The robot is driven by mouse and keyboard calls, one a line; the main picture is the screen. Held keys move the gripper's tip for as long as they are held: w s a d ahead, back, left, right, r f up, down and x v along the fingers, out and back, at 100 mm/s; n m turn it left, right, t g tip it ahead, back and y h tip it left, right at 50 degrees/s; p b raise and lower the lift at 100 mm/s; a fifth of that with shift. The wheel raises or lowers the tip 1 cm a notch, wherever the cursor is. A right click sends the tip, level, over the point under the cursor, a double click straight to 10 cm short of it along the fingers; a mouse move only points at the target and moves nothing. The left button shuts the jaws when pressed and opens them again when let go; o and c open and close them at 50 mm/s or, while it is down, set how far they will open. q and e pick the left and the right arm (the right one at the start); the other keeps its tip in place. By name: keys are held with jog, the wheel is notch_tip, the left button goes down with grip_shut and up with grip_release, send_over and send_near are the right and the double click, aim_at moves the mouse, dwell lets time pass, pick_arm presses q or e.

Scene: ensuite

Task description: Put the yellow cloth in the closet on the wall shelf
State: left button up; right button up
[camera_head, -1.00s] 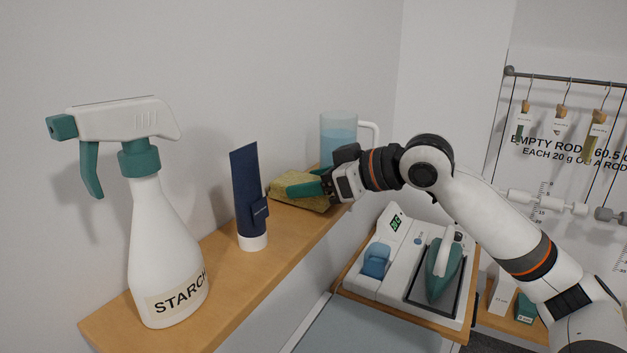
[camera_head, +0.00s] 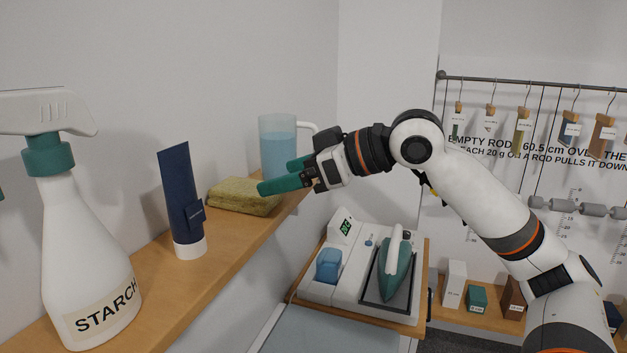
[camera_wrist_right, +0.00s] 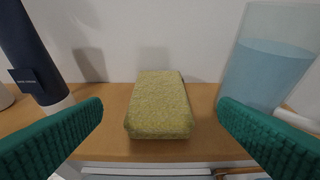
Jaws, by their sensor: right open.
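The yellow cloth (camera_head: 243,196) is a folded, thick yellow-green pad. It lies on the wooden wall shelf (camera_head: 228,247), between a dark blue tube and a jug. In the right wrist view the cloth (camera_wrist_right: 160,104) lies centred ahead of the fingers, on the shelf (camera_wrist_right: 112,150), with clear space on both sides. My right gripper (camera_head: 285,176) is open and empty, its green fingers beside the cloth near the shelf's front edge. The fingers (camera_wrist_right: 160,135) show wide apart in the wrist view. My left gripper is not in view.
A starch spray bottle (camera_head: 85,250) and the blue tube (camera_head: 181,200) stand left of the cloth. A jug of blue liquid (camera_head: 278,150) stands close behind the gripper.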

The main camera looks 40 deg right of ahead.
pick_arm(q)
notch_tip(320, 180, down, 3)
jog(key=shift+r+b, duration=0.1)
jog(key=shift+b, duration=0.85)
pick_arm(e)
jog(key=v, duration=0.5)
